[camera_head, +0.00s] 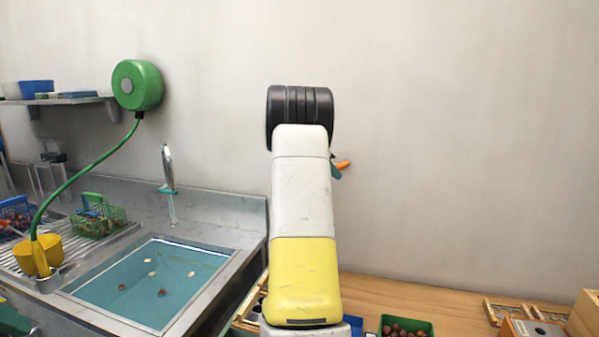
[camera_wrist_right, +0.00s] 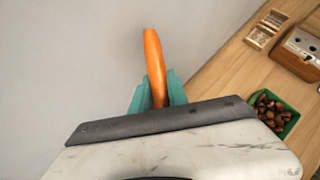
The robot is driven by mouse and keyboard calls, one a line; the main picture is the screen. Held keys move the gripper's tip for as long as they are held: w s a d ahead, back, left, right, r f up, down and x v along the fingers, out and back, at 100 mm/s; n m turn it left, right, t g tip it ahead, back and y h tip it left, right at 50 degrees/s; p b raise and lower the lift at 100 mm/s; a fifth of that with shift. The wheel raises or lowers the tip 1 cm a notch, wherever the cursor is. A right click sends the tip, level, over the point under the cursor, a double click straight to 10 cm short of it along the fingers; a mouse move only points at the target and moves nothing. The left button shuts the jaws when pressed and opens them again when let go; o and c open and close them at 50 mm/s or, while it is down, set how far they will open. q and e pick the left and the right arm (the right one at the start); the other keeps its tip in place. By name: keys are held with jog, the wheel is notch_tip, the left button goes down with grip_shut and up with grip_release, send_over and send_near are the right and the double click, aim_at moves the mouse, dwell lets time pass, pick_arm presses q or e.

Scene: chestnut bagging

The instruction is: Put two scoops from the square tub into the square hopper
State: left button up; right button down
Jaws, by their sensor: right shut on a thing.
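My right gripper (camera_wrist_right: 157,92) has teal fingers shut on an orange handle (camera_wrist_right: 152,55), which looks like the scoop's. The rest of the scoop is hidden. In the head view the orange handle (camera_head: 343,164) and a teal finger of my right gripper (camera_head: 335,171) peek out beside my raised right arm, against the wall and above the table. A green, roughly square tub of chestnuts (camera_head: 432,324) is at the bottom edge; it also shows in the right wrist view (camera_wrist_right: 291,124), apart from the gripper. I cannot make out the square hopper for certain. My left gripper is not clearly visible.
A wooden table (camera_head: 460,302) holds a brown box with a grey panel (camera_wrist_right: 292,45) and small wooden trays (camera_head: 492,313) at right. A sink (camera_head: 110,300), a yellow container (camera_head: 50,245) and a green hose reel (camera_head: 128,85) are at left. My arm hides part of the table.

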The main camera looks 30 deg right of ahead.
jog(key=shift+a+f+h, duration=0.15)
jog(key=shift+a+h, duration=0.1)
jog(key=shift+h, duration=0.65)
jog(key=a+r+h, duration=0.1)
jog(key=r+h, duration=0.1)
jog(key=a+r+h, duration=0.2)
jog(key=h, duration=0.1)
jog(key=a+r+h, duration=0.1)
jog(key=r+h, duration=0.1)
jog(key=shift+s+a+r+t, duration=0.1)
jog(key=shift+a+r+t, duration=0.05)
jog(key=shift+a+t, duration=0.15)
jog(key=shift+s+a+r+h, duration=0.1)
jog(key=shift+a+r+h, duration=0.25)
jog(key=shift+a+h, duration=0.3)
jog(key=shift+s+a+r+h, duration=0.1)
jog(key=shift+a+r+h, duration=0.3)
jog(key=shift+h, duration=0.35)
